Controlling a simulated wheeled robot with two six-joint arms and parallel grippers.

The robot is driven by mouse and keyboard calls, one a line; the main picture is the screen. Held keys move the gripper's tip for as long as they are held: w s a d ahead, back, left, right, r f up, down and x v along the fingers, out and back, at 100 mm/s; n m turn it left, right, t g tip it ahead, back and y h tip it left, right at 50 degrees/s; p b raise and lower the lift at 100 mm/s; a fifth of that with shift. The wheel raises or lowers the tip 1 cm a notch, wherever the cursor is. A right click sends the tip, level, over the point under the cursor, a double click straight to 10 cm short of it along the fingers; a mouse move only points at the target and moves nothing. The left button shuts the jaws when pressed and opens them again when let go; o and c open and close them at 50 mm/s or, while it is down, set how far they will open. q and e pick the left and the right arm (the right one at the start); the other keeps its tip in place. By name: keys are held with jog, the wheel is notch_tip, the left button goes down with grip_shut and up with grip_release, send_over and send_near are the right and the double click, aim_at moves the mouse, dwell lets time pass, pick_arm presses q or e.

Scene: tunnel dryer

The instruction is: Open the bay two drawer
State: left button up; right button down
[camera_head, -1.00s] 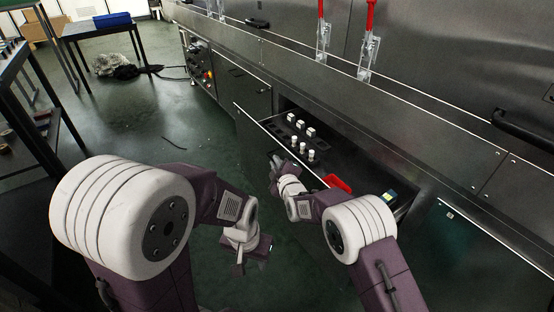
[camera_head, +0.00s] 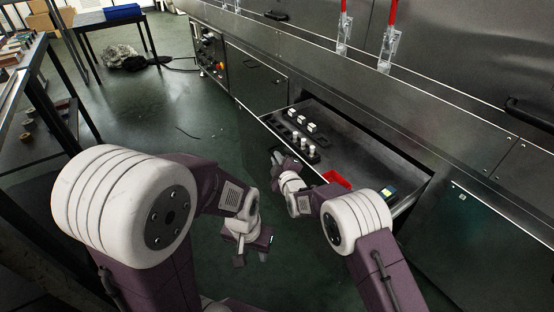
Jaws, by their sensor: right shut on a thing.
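The drawer (camera_head: 372,150) is a dark metal tray pulled well out of the long steel machine, with its inside in plain view. My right gripper (camera_head: 277,158) is at the outer side of the drawer front and is shut on its handle. The handle itself is hidden by the gripper and the front. My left gripper (camera_head: 251,257) hangs lower, over the floor, apart from the drawer; its two fingers look spread and empty.
Shelving (camera_head: 40,110) stands at left.

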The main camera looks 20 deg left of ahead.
jog(key=c, duration=1.8)
grip_release()
jog(key=shift+f, duration=0.1)
jog(key=shift+s+d+r, duration=0.1)
jog(key=shift+s+r, duration=0.05)
jog(key=shift+r, duration=0.05)
jog(key=v, duration=0.8)
jog(key=shift+s+d, duration=0.15)
jog(key=shift+s, duration=0.1)
